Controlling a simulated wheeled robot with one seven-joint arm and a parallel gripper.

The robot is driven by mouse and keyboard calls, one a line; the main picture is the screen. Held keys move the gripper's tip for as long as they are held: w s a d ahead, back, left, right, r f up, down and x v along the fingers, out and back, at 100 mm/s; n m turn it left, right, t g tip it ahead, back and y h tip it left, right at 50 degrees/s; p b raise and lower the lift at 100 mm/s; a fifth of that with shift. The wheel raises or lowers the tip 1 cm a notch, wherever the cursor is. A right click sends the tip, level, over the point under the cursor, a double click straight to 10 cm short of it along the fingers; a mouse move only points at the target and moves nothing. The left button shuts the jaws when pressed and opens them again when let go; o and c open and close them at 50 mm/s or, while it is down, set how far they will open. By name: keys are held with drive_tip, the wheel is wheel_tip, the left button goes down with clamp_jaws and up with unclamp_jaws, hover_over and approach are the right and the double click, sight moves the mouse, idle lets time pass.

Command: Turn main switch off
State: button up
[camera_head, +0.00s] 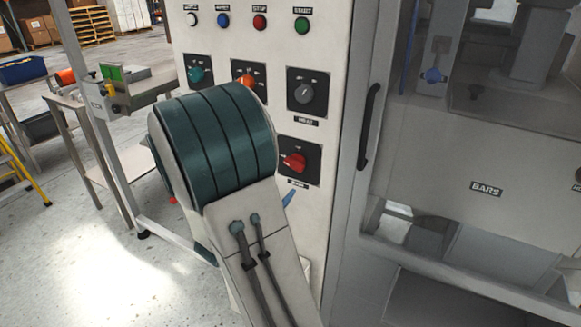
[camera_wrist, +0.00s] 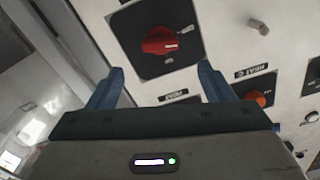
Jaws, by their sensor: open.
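The main switch (camera_head: 294,162) is a red rotary knob on a dark square plate, low on the pale control panel. In the wrist view its red knob (camera_wrist: 160,42) lies across the plate, beyond and roughly between my fingertips. My gripper (camera_wrist: 160,82) is open, with two blue fingers spread apart and nothing between them. The fingers look apart from the knob; the exact gap cannot be told. In the head view my arm hides most of the gripper, and only a blue finger shows just below the switch.
Above the switch is a dark grey knob (camera_head: 304,92); an orange knob (camera_head: 247,81) and a teal knob (camera_head: 197,74) sit to its left. Several push buttons line the top. A black door handle (camera_head: 369,127) stands right of the panel. A metal table (camera_head: 90,135) is at left.

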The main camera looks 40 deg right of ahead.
sight(292, 167)
drive_tip(key=x, duration=0.9)
drive_tip(key=shift+w+d+p, duration=0.15)
drive_tip(key=shift+d+p, duration=0.1)
drive_tip(key=shift+p, duration=0.05)
